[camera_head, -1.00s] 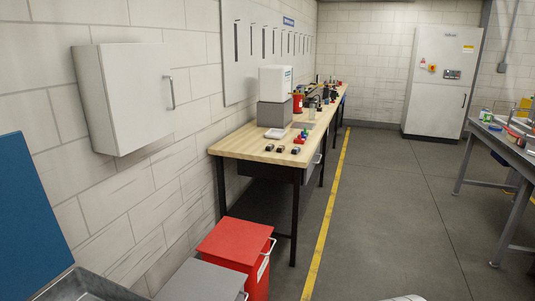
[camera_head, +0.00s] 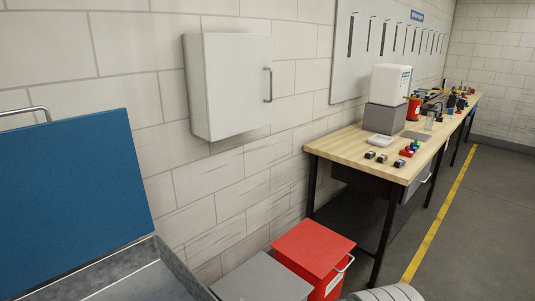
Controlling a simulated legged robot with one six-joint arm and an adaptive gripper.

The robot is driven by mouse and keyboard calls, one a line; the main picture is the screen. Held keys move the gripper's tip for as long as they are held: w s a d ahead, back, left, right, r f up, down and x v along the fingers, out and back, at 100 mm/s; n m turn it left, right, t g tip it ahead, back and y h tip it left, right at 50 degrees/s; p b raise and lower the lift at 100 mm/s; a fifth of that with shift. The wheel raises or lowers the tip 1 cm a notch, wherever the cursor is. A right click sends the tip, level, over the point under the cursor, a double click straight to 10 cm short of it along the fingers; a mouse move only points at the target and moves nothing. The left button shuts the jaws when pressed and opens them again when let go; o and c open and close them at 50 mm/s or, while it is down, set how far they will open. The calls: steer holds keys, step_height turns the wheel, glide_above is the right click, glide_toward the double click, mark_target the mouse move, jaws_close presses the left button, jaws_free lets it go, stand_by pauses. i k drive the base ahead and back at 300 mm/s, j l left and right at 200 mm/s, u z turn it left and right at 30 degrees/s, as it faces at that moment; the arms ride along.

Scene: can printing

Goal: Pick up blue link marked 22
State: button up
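A wooden workbench (camera_head: 345,147) runs along the wall at the right. Small parts stand near its front end: dark blocks (camera_head: 382,158) and a small cluster of red, blue and green pieces (camera_head: 408,149). The blue piece there is tiny, and no number can be read on it. I cannot tell whether it is the link marked 22. My gripper is not in view. A white rounded shape (camera_head: 388,293) at the bottom edge may be part of my arm.
A red bin (camera_head: 313,250) and a grey bin (camera_head: 263,280) stand before the bench. A grey metal basin (camera_head: 150,275) with a blue panel (camera_head: 70,200) is at left. A white cabinet (camera_head: 228,85) hangs on the wall. Floor right of the yellow line (camera_head: 440,220) is clear.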

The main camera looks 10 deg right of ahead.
mark_target(400, 163)
steer(key=i+l, duration=0.3)
steer(key=l, duration=0.2)
steer(key=i+l, duration=0.3)
steer(key=l, duration=0.2)
steer(key=i+l, duration=0.3)
steer(key=l, duration=0.2)
steer(key=i+l, duration=0.3)
steer(key=l, duration=0.25)
steer(key=i+l, duration=0.35)
steer(key=l, duration=0.15)
steer(key=i+l, duration=0.3)
steer(key=l, duration=0.2)
steer(key=i+l, duration=0.3)
steer(key=l, duration=0.2)
steer(key=i+l, duration=0.3)
steer(key=l, duration=0.2)
